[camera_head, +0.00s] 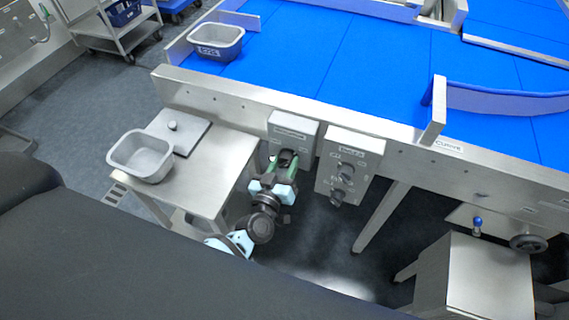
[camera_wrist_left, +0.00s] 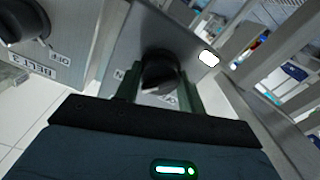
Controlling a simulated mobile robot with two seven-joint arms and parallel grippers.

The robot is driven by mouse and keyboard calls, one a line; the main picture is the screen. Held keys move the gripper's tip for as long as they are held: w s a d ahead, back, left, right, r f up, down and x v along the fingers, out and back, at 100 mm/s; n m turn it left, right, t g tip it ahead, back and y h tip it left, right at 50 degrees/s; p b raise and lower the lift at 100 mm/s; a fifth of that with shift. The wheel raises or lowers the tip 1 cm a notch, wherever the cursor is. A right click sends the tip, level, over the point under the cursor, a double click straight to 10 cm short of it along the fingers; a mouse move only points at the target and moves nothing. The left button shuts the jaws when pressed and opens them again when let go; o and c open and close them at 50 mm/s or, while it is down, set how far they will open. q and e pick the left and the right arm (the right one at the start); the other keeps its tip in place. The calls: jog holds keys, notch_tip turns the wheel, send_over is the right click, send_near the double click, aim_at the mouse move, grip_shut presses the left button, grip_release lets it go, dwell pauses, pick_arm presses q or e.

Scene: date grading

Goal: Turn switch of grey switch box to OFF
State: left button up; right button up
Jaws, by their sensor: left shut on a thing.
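The grey switch box (camera_head: 290,127) is fixed to the front of the conveyor frame, left of a second box. My left gripper (camera_head: 286,160) is in front of it, its green fingers at the lower part of its face. In the left wrist view, the black switch knob (camera_wrist_left: 160,70) sits between the two fingers (camera_wrist_left: 162,92), and the gripper is shut on it. A white mark shows on the knob's near side. The label beside it is mostly hidden, so I cannot tell which setting the knob is at. My right gripper is out of view.
A second box (camera_head: 351,150) with several black knobs is close on the right; a knob (camera_wrist_left: 22,22) of it shows in the left wrist view. A steel table (camera_head: 212,172) with a grey tub (camera_head: 141,156) stands at left. A handwheel (camera_head: 528,243) is at far right.

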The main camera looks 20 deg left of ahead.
pick_arm(q)
jog(key=n, duration=0.4)
jog(key=shift+f+b, duration=0.1)
jog(key=shift+b, duration=0.2)
jog(key=n+b, duration=0.1)
jog(key=n, duration=0.4)
jog(key=n+b, duration=0.1)
jog(key=n, duration=0.3)
jog(key=shift+n+b, duration=0.35)
jog(key=shift+n, duration=1.45)
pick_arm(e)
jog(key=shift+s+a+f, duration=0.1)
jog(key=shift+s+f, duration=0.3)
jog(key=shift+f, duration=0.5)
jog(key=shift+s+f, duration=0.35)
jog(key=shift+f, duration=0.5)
pick_arm(q)
jog(key=o, duration=1)
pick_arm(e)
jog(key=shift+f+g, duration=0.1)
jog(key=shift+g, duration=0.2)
pick_arm(q)
jog(key=shift+s, duration=0.1)
